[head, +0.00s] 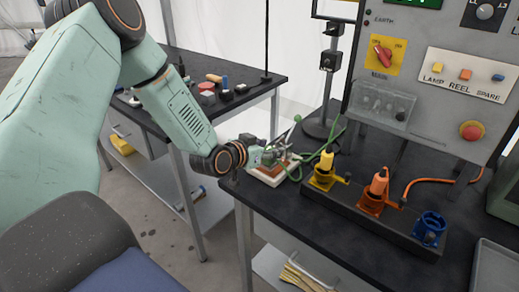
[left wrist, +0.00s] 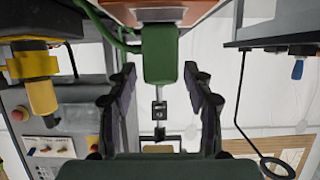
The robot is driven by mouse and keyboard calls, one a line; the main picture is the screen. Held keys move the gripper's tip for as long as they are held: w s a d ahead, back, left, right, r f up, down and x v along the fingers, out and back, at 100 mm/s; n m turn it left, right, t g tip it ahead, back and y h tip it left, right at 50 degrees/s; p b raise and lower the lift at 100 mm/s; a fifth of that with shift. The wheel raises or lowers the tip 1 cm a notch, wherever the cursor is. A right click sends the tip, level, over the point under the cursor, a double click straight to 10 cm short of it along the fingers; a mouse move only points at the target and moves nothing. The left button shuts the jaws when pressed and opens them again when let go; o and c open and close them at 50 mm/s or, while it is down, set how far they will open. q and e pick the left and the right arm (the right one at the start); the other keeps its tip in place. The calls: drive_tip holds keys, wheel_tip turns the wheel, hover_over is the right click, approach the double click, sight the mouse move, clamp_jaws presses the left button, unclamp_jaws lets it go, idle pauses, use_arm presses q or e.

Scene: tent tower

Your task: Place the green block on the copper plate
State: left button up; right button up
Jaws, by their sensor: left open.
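The green block (left wrist: 160,52) shows in the left wrist view between the fingertips of my left gripper (left wrist: 158,70). The gripper is open, with a visible gap on each side of the block. A green cable runs beside it. The block's upper end meets or overlaps a copper-brown surface (left wrist: 196,12), apparently the copper plate; I cannot tell whether they touch. In the head view my left gripper (head: 262,156) is at the pale-edged, reddish-brown plate (head: 268,177) at the bench's left corner, partly hiding plate and block. My right gripper is not in view.
Right of the plate, a dark rail holds yellow (head: 323,172), orange (head: 376,190) and blue (head: 429,228) sockets. A grey control panel (head: 440,70) stands behind. Green cable crosses the bench beside the plate. A second table (head: 175,115) with small items is at the left.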

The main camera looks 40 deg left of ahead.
use_arm(q)
drive_tip(key=d+p+v, duration=0.1)
drive_tip(key=p+v, duration=0.6)
drive_tip(key=v, duration=0.5)
drive_tip(key=s+d+f+g+h, duration=0.1)
drive_tip(key=s+d+f+g, duration=0.6)
drive_tip(key=s+d+f, duration=0.35)
drive_tip(key=s+d+f+g+y, duration=0.1)
drive_tip(key=s+f+g, duration=0.2)
drive_tip(key=s, duration=0.6)
drive_tip(key=s+d+f+n+g+y, duration=0.1)
drive_tip(key=s+f+g, duration=0.2)
drive_tip(key=s, duration=0.6)
drive_tip(key=shift+s+d+f, duration=0.2)
drive_tip(key=shift+s+d, duration=0.1)
drive_tip(key=shift+s, duration=0.05)
